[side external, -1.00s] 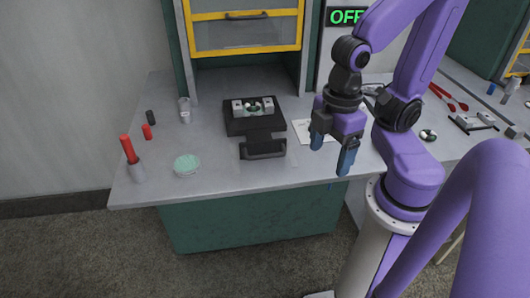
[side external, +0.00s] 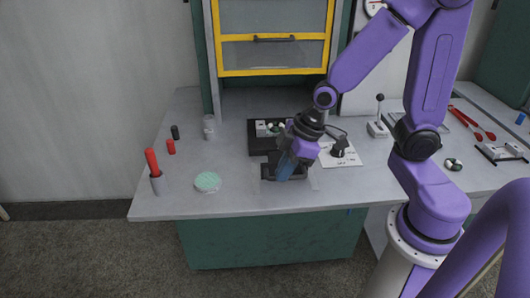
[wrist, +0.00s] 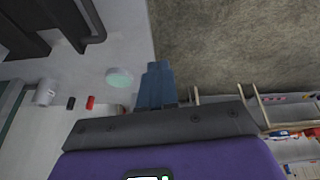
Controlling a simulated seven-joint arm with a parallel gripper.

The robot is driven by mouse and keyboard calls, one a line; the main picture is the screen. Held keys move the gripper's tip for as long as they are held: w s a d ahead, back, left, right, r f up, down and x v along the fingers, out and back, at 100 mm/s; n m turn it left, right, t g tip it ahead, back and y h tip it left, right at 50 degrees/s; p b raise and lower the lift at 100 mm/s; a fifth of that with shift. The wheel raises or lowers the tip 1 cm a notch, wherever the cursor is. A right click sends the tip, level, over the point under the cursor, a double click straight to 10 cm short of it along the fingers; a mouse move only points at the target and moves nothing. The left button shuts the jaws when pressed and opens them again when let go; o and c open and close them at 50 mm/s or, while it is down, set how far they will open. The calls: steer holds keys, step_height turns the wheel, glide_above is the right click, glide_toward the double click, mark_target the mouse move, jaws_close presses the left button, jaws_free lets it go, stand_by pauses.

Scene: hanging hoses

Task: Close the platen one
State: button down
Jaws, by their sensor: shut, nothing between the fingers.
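The platen (side external: 262,140) is a dark slab on the table below the yellow-framed window, with a light fixture and a round green-and-white part (side external: 273,128) on it. A dark handle section (side external: 299,173) sticks out from its front toward the table's front edge. My gripper (side external: 285,173) is shut and empty, its blue fingers in front of the handle section and partly hiding it. I cannot tell whether they touch. In the wrist view, the fingers (wrist: 157,70) are together, and a dark handle bar (wrist: 92,18) shows at the upper left, apart from them.
A yellow-framed window (side external: 272,50) stands above the platen. A pale green disc (side external: 207,181), a red stick in a holder (side external: 154,172), small cylinders and a glass jar (side external: 209,127) are at left. A white panel with a black knob (side external: 338,152) and a lever (side external: 378,118) are at right.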

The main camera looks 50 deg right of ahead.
mark_target(263, 122)
steer(key=w+d+f+m+t+h, duration=0.1)
steer(key=w+d, duration=0.3)
steer(key=w+d+f+t+h, duration=0.1)
steer(key=w+d+t, duration=0.1)
steer(key=w+d, duration=0.2)
steer(key=w+d+f+m+t+h, duration=0.1)
steer(key=w+d+h, duration=0.1)
steer(key=w+d, duration=0.2)
steer(key=shift+d+f+m, duration=0.3)
steer(key=shift+d+f, duration=0.05)
steer(key=shift+d, duration=0.3)
steer(key=shift+x, duration=4.85)
steer(key=shift+w+a, duration=0.1)
steer(key=w+d, duration=1)
steer(key=w, duration=0.1)
steer(key=shift+w+d, duration=0.1)
steer(key=shift+d, duration=0.3)
steer(key=shift+w+d, duration=0.6)
steer(key=shift+d, duration=0.25)
steer(key=shift+r, duration=0.1)
